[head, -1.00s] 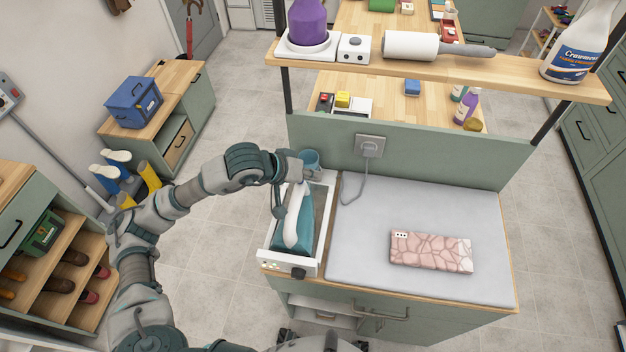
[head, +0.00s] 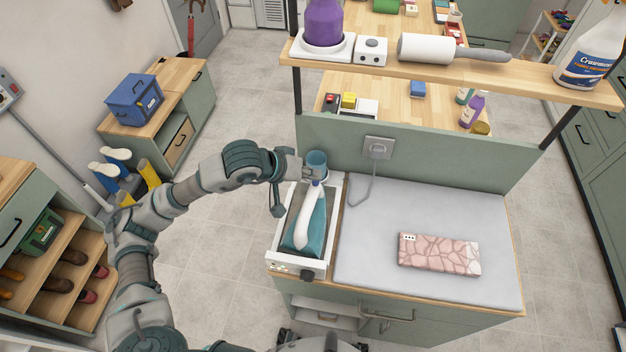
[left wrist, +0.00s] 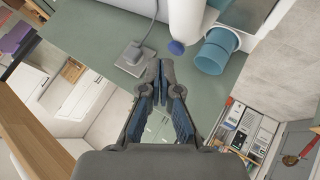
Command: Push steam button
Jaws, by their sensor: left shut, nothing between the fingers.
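The iron (head: 311,236) has a teal body and a white handle. It sits in a white tray (head: 274,258) at the left end of the ironing table. A small blue button (left wrist: 176,47) shows at the end of the white handle in the left wrist view. My left gripper (head: 314,176) is over the far end of the handle, and its own links partly hide that end in the head view. In the left wrist view the fingertips (left wrist: 160,66) are together and empty, just below the button, apparently apart from it. My right gripper is not in view.
A blue cup (head: 317,162) stands just behind the handle end. A wall socket (head: 378,148) with a grey cord is on the green back panel. A shelf (head: 480,76) with bottles runs above the panel.

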